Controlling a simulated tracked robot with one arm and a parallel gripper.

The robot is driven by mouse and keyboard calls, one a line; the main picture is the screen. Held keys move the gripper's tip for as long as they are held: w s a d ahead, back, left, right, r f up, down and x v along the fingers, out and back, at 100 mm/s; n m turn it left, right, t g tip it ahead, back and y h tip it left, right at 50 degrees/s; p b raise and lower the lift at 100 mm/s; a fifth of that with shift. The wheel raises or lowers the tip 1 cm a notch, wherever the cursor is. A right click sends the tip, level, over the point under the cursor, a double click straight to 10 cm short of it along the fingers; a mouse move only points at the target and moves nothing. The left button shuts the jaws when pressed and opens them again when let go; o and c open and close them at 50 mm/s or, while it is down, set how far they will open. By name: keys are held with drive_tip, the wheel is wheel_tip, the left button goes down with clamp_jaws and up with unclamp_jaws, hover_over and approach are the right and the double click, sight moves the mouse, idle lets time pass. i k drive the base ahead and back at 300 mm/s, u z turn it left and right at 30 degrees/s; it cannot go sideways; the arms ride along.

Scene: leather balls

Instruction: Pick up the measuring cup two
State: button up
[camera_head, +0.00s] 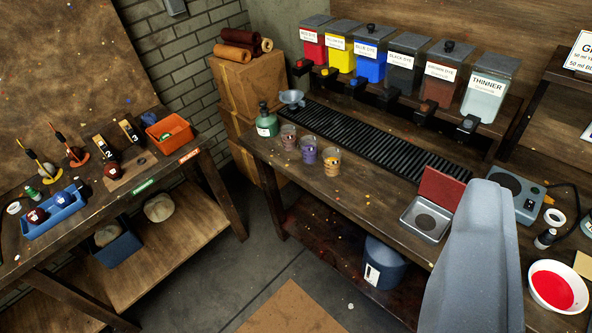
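Three small measuring cups stand in a slanted row on the dark wooden workbench: a pinkish one (288,137), a purple one (308,150) in the middle and an orange-tan one (331,160). The cups stand apart from one another and look upright. I cannot read any number on them, so which is cup two cannot be told. A grey part of my arm rises at the lower right, over the bench's front. My gripper's fingers do not show.
A green bottle (267,122) and funnel (292,97) stand left of the cups. A black ribbed mat (375,140) lies behind them, below several dye dispensers. Floor (250,280) is clear between the benches.

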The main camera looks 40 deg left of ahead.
sight(308, 143)
drive_tip(key=z, duration=0.05)
drive_tip(key=k, duration=0.7)
drive_tip(key=u, duration=0.6)
drive_tip(key=i, duration=2.1)
drive_tip(key=z, duration=0.4)
